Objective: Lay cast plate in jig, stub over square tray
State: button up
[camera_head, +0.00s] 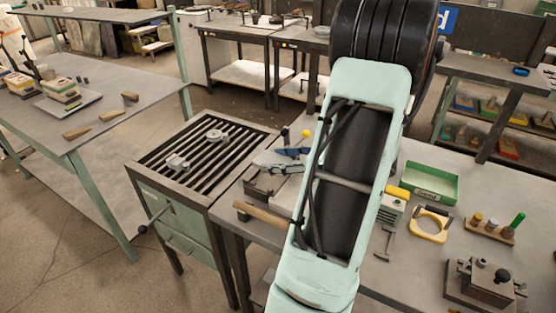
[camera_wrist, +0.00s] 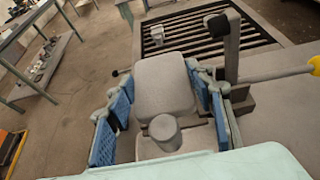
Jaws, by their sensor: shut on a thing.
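In the wrist view, my gripper (camera_wrist: 160,98) has its blue-padded fingers on both sides of a grey cast plate (camera_wrist: 163,72). A short round stub (camera_wrist: 168,132) stands at the plate's near end. In the head view, my gripper (camera_head: 280,162) is by the table's left edge, partly hidden by my arm. A dark fixture (camera_head: 260,186), possibly the jig, is below it; its post (camera_wrist: 230,48) shows beside the right finger in the wrist view. I cannot tell whether the plate touches it. A green tray (camera_head: 432,182) lies right of my arm; I cannot tell if it is the square tray.
A slatted grate table (camera_head: 207,150) with small castings stands to the left. A wooden handle (camera_head: 264,214) points out past the table edge. Right of my arm are a yellow-handled ring tool (camera_head: 430,226), a peg block (camera_head: 492,230) and a dark knobbed fixture (camera_head: 485,284).

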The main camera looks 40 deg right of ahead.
aim_at(271, 180)
jog(key=shift+f+b, duration=1.95)
jog(key=shift+f, duration=0.65)
jog(key=shift+s+a+f+b, duration=0.15)
jog(key=shift+f+b, duration=0.3)
jog(key=shift+f, duration=0.35)
jog(key=o, duration=1.5)
jog(key=shift+f, duration=0.1)
jog(key=shift+c, duration=0.2)
jog(key=shift+s, duration=0.1)
jog(key=shift+s+d, duration=0.2)
jog(key=r+v, duration=0.1)
jog(key=v, duration=1)
jog(key=shift+r, duration=0.15)
